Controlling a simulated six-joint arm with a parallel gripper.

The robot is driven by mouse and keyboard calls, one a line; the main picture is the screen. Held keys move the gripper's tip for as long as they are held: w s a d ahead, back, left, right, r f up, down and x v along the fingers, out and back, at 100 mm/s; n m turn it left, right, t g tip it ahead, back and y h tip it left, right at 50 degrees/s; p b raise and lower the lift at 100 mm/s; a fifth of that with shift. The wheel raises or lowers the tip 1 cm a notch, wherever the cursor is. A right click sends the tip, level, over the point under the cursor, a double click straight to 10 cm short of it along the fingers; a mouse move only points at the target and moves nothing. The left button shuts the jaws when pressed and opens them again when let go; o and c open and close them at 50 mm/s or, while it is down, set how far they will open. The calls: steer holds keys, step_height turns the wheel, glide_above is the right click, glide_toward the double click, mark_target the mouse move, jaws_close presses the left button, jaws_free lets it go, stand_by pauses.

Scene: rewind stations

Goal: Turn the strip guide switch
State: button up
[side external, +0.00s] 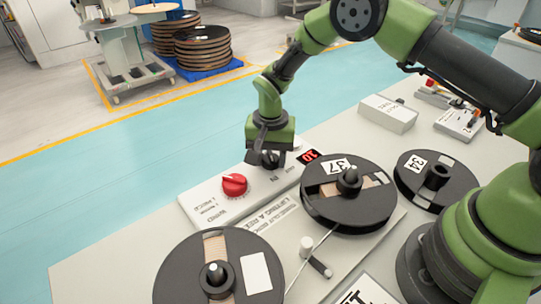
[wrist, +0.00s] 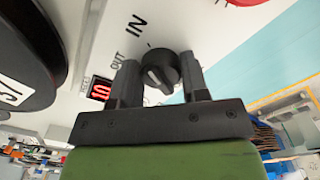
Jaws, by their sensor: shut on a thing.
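The strip guide switch is a black rotary knob (wrist: 160,71) on a white panel, with IN and OUT printed beside it in the wrist view. It also shows as a dark knob (side external: 270,160) under my gripper in the side view. My gripper (wrist: 156,82) has its two dark fingers on either side of the knob and is shut on it. In the side view my gripper (side external: 263,155) points down onto the panel, and its fingers partly hide the knob.
A red knob (side external: 235,185) sits on the same panel, left of my gripper. A red digital display (side external: 310,156) is just right of it. Black reels (side external: 348,205) numbered 37 and 34 (side external: 436,181) and another reel (side external: 219,272) stand close by. A white box (side external: 388,113) lies behind.

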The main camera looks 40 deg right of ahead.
mark_target(272, 156)
steer(key=n, duration=0.6)
steer(key=shift+d, duration=0.1)
steer(key=n, duration=0.5)
steer(key=shift+d, duration=0.1)
steer(key=shift+n, duration=0.4)
steer(key=o, duration=0.9)
step_height(272, 156, up, 10)
stand_by(0.4)
